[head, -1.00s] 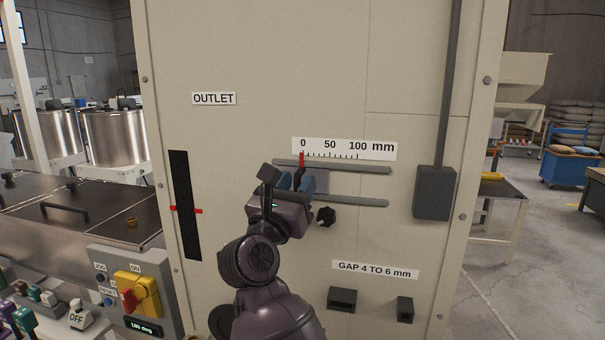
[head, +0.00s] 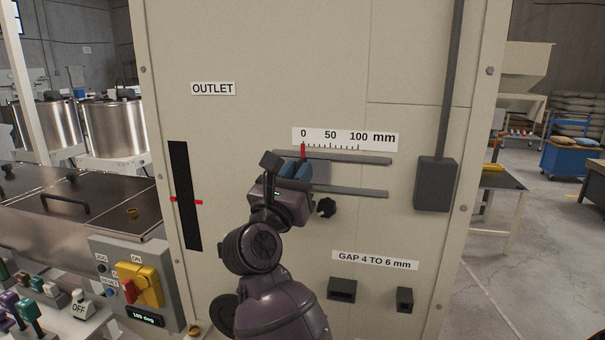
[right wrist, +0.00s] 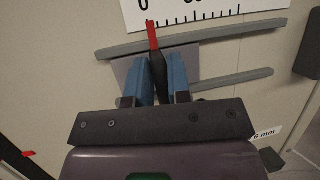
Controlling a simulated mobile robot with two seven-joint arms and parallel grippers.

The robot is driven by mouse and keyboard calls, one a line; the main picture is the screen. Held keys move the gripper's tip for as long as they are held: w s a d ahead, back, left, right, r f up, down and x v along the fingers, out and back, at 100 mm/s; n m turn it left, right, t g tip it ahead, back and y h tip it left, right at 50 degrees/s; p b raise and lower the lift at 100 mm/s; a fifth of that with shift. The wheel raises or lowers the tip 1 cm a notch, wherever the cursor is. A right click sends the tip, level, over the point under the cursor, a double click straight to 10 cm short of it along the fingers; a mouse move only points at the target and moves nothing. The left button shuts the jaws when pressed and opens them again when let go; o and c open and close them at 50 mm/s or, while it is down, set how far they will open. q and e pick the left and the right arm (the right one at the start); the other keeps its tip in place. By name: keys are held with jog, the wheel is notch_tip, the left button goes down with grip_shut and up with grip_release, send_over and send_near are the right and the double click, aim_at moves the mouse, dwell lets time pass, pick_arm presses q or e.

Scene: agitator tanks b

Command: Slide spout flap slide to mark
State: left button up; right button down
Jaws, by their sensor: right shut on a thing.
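The flap slide is a grey plate (head: 321,173) between two horizontal rails, with a black upright handle (right wrist: 158,75). Its red pointer (head: 303,151) stands at the 0 of the white mm scale (head: 345,139). The pointer also shows in the right wrist view (right wrist: 153,36). My right gripper (head: 297,170) is at the slide. In the right wrist view its blue fingers (right wrist: 162,82) are shut on the black handle. The fingers hide most of the handle and part of the plate in the head view. My left gripper is not in view.
The upper rail (head: 360,159) and lower rail (head: 360,192) run clear to the right of the plate. A black knob (head: 326,208) sits below the lower rail. A dark grey box (head: 434,185) stands right of the rails. A dark slot with a red marker (head: 186,202) is at left.

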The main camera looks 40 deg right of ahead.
aim_at(323, 161)
jog(key=shift+s+d, duration=0.4)
jog(key=shift+s, duration=0.05)
jog(key=shift+s+d+p, duration=0.5)
jog(key=shift+s+d, duration=0.1)
jog(key=shift+s, duration=0.1)
jog(key=shift+s+d+p, duration=0.3)
jog(key=shift+s+d, duration=0.3)
jog(key=shift+s, duration=0.15)
jog(key=shift+s+d, duration=0.35)
jog(key=shift+s, duration=0.05)
jog(key=shift+s+d+r+p, duration=0.1)
jog(key=shift+s+d+p, duration=0.15)
jog(key=shift+s+p, duration=0.05)
jog(key=shift+s+d, duration=0.35)
dwell(0.3)
jog(key=c, duration=0.7)
grip_release()
jog(key=shift+c, duration=0.2)
jog(key=shift+a+f, duration=0.1)
jog(key=shift+f, duration=0.1)
